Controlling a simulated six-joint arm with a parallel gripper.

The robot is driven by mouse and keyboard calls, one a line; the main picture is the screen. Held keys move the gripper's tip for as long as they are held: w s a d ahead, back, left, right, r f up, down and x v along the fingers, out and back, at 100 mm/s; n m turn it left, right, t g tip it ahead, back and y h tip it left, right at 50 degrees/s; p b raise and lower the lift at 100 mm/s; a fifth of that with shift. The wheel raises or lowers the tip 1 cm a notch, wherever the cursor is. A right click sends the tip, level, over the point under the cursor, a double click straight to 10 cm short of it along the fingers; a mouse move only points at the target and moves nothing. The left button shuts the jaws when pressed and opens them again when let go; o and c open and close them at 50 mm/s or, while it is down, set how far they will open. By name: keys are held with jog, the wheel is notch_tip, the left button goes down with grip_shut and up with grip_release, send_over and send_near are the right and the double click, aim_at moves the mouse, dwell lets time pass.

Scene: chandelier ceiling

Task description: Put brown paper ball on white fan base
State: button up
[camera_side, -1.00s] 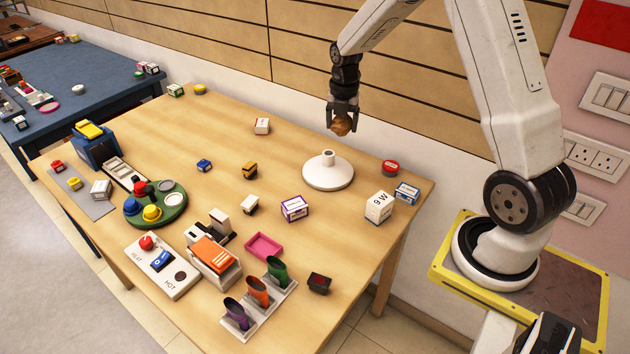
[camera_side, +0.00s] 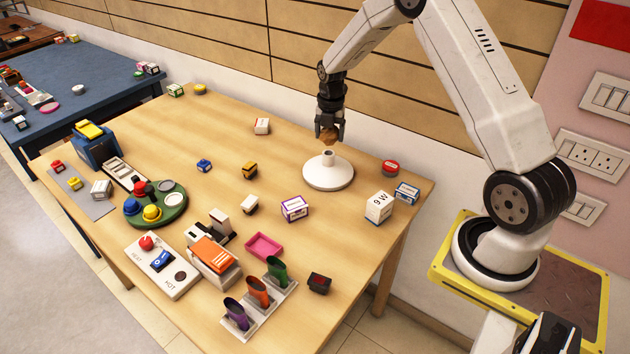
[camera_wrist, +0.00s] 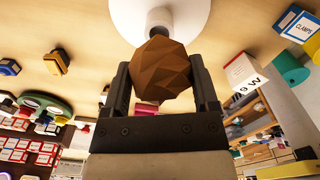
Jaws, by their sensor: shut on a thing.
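The brown paper ball (camera_side: 329,137) is a faceted ball held between the fingers of my gripper (camera_side: 329,131). The white fan base (camera_side: 327,173) is a round disc with a short upright stem, standing on the table near its back right edge. My gripper is just above the stem, with the ball over or very near its top; whether they touch I cannot tell. In the wrist view the ball (camera_wrist: 161,69) sits between both fingers of my gripper (camera_wrist: 164,82), and the white base (camera_wrist: 190,15) shows behind it, its stem partly hidden by the ball.
A white box marked 9 W (camera_side: 379,206), a red round tin (camera_side: 390,167) and a blue-white box (camera_side: 407,193) stand right of the base. A purple-edged box (camera_side: 294,208) stands in front.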

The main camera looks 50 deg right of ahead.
aim_at(329, 142)
jog(key=shift+w+f, duration=0.1)
jog(key=shift+f, duration=1.5)
jog(key=shift+f, duration=0.15)
jog(key=o, duration=1)
jog(key=shift+o, duration=0.2)
notch_tip(329, 142, up, 12)
jog(key=shift+r, duration=0.2)
